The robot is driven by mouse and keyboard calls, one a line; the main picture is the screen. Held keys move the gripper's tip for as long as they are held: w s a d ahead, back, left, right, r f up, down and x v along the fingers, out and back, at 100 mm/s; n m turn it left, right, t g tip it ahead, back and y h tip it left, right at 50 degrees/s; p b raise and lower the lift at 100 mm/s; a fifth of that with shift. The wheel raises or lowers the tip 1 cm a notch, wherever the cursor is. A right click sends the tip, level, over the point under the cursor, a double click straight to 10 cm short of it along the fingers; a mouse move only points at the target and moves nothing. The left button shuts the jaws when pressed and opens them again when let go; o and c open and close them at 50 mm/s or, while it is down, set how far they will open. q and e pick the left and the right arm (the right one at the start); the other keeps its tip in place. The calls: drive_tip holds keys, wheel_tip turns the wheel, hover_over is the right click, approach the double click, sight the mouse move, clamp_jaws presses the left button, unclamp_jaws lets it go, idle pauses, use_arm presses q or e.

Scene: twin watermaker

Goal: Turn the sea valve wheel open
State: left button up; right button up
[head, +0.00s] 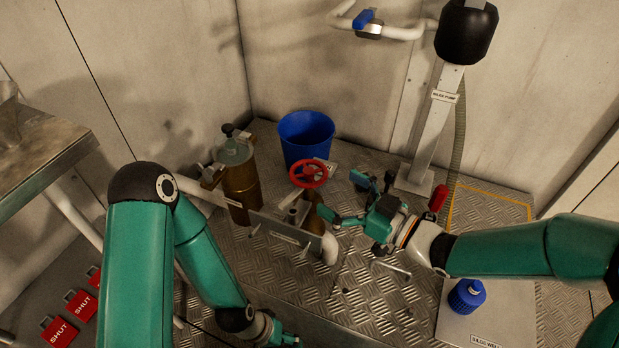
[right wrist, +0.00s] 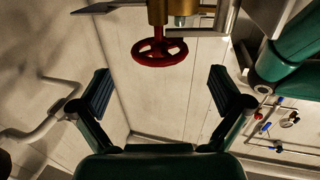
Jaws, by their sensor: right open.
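The red sea valve wheel (head: 309,184) sits on a brass valve body on the pipework in the middle of the head view. It also shows in the right wrist view (right wrist: 160,61), at top centre, beyond the fingertips. My right gripper (head: 345,197) is open and empty, just to the right of the wheel. In the right wrist view its two fingers (right wrist: 160,92) stand wide apart, with the wheel centred between them but ahead; contact is not visible. My left gripper (head: 287,340) is low at the bottom edge, partly cut off, and its jaws are unclear.
A labelled plate (head: 286,230) and pale pipe stand in front of the valve. A brass cylinder (head: 240,185) is left of it, a blue bucket (head: 306,138) behind. The bilge pump column (head: 436,125) rises at right.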

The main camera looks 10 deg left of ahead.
sight(308, 174)
drive_tip(key=b+x, duration=0.1)
drive_tip(key=x, duration=0.6)
drive_tip(key=shift+w+a, duration=0.2)
drive_tip(key=shift+a, duration=0.15)
drive_tip(key=shift+c, duration=0.2)
